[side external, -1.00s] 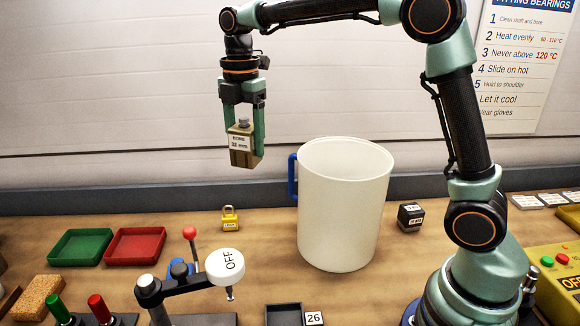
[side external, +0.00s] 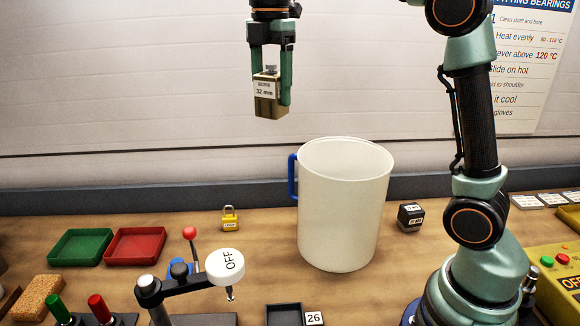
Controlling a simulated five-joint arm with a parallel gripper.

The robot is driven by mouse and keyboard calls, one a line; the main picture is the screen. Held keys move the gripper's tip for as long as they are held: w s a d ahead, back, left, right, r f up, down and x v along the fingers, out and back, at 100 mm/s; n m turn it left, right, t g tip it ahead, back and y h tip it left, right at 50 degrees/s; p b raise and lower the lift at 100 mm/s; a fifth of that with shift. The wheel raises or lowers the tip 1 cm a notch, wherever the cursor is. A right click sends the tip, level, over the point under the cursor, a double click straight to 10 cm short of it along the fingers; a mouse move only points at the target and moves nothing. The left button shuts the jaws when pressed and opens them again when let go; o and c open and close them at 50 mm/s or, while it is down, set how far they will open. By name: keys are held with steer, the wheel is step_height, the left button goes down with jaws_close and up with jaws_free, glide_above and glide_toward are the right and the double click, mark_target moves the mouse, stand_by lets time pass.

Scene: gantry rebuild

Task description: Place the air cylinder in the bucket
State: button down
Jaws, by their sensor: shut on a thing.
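The air cylinder (side external: 267,106) is a small tan block with a white label reading "32 mm" and a grey stub on top. My gripper (side external: 271,90) is shut on it, with one green finger on each side. The gripper points down and holds the block in the air, above and to the left of the bucket. The bucket (side external: 342,215) is a tall white container with a blue handle on its left side. It stands upright on the bench with its mouth open to the top. Its floor is hidden.
A yellow padlock (side external: 230,219) and a dark labelled cube (side external: 411,216) flank the bucket. A green tray (side external: 80,247) and a red tray (side external: 135,246) lie left. The air around the held block is clear.

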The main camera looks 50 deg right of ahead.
steer(key=s+d+m, duration=0.3)
steer(key=s+d, duration=0.4)
steer(key=s, duration=0.1)
steer(key=f, duration=3.3)
steer(key=shift+w+d+f, duration=0.1)
steer(key=shift+w+f, duration=0.15)
steer(key=shift+w, duration=0.15)
steer(key=shift+f, duration=0.15)
steer(key=shift+c, duration=1.6)
jaws_free()
step_height(320, 180, up, 12)
